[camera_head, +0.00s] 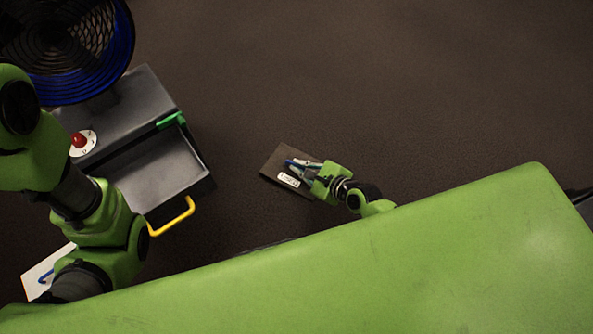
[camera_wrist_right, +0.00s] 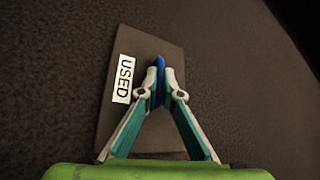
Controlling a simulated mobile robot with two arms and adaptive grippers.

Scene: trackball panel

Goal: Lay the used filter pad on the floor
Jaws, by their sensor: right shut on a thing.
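The used filter pad (camera_head: 273,167) is a dark grey-brown flat piece with a white label. In the right wrist view the pad (camera_wrist_right: 122,122) carries the label "USED". My right gripper (camera_head: 292,163) is shut on a blue tab on the pad, seen between the fingertips in the right wrist view (camera_wrist_right: 159,84). The pad is at or close above the dark brown floor (camera_head: 400,80); I cannot tell whether it touches. My left arm comes in at the left, but its gripper is not seen.
A dark grey unit with an open tray (camera_head: 160,172), a yellow handle (camera_head: 173,218), a red knob (camera_head: 78,140) and a blue-rimmed fan (camera_head: 75,88) stands at the left. A white piece with a blue tab (camera_head: 40,273) is at the lower left. Floor beyond the pad is clear.

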